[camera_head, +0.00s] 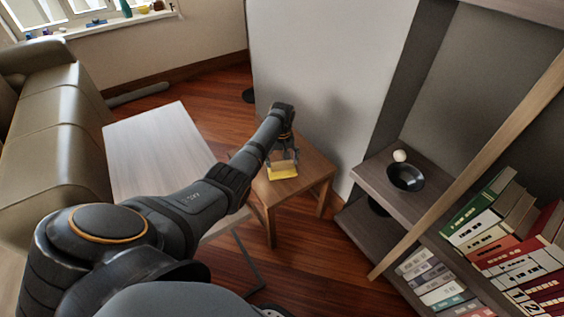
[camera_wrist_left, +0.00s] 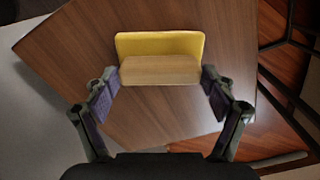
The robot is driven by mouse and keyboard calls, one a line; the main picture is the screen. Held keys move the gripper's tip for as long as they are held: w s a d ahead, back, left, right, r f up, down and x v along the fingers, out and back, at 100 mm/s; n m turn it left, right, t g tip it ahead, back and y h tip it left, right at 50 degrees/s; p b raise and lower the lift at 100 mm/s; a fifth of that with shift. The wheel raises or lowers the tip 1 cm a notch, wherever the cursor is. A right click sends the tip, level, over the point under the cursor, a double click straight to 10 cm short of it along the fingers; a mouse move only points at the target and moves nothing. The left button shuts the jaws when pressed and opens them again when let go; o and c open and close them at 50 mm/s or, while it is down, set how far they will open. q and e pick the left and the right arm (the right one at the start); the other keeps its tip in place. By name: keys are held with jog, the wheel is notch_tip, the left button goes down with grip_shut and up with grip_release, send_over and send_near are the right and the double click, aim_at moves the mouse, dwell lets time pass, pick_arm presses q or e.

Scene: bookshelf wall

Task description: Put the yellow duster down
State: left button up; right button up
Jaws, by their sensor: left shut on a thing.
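The yellow duster (camera_head: 283,171) has a yellow pad and a pale wooden back. It is at the small wooden side table (camera_head: 315,168) in the head view. In the left wrist view the duster (camera_wrist_left: 160,45) lies between my fingertips, with the table top (camera_wrist_left: 150,115) behind it. My left gripper (camera_head: 282,156) is shut on the duster's wooden block, one finger at each end; the gripper (camera_wrist_left: 161,77) also shows in the wrist view. I cannot tell whether the duster touches the table top. My right gripper is not in view.
A pale low table (camera_head: 155,145) stands left of the side table, beside a beige sofa (camera_head: 65,100). To the right is a shelf (camera_head: 365,178) with a dark bowl (camera_head: 405,177), a pale ball (camera_head: 399,156) and several books and binders (camera_head: 490,225). The side table top around the duster looks clear.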

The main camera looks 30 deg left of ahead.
aim_at(282, 163)
pick_arm(q)
jog(key=o, duration=0.9)
jog(key=shift+f, duration=0.15)
jog(key=shift+c, duration=0.2)
notch_tip(282, 163, up, 12)
jog(key=p, duration=0.4)
jog(key=shift+p, duration=0.35)
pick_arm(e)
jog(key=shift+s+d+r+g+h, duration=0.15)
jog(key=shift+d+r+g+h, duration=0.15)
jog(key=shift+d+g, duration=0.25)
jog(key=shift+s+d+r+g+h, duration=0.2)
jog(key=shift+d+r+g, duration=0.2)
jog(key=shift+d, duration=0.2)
